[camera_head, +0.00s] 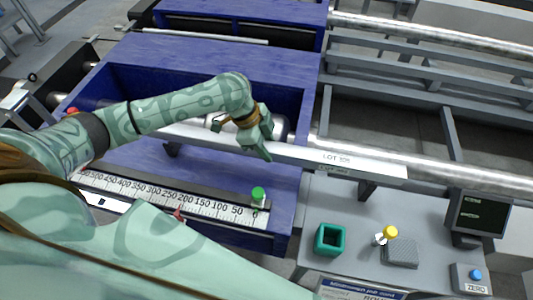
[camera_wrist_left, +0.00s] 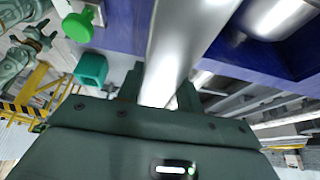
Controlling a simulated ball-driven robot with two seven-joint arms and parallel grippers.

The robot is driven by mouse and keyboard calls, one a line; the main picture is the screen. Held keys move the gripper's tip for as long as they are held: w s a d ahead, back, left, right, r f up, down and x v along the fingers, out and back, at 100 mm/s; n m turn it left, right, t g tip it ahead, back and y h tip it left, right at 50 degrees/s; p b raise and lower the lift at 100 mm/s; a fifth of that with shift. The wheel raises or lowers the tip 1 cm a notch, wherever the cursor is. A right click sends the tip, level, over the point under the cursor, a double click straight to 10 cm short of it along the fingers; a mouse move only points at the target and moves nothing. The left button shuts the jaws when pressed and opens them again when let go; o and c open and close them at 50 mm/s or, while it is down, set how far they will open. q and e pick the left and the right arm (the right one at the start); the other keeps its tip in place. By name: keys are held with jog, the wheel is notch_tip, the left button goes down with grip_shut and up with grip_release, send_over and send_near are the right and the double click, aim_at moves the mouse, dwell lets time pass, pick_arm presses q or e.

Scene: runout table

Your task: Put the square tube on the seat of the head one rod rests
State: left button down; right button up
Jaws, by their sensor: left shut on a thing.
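The square tube (camera_head: 340,160) is a long silver bar with a "LOT" label near its right end. It lies across the front of the blue machine in the head view and reaches over the grey table at right. My left gripper (camera_head: 256,137) is shut on it near its middle. In the left wrist view the tube (camera_wrist_left: 187,38) runs up from between the fingers (camera_wrist_left: 160,92). My right gripper is not in view.
A scale (camera_head: 160,198) with a green knob (camera_head: 258,194) lies in front of the tube. A round bar (camera_head: 450,176) lies behind.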

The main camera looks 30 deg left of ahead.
pick_arm(q)
jog(key=shift+w+a+f, duration=0.1)
jog(key=shift+w+f, duration=0.05)
jog(key=f, duration=0.2)
jog(key=f+b, duration=0.1)
jog(key=shift+w+a+f+b, duration=0.15)
jog(key=shift+a+f+b, duration=0.05)
jog(key=shift+f+b, duration=0.15)
jog(key=shift+r, duration=0.1)
jog(key=c, duration=0.9)
grip_release()
jog(key=p+v, duration=0.3)
jog(key=v, duration=0.9)
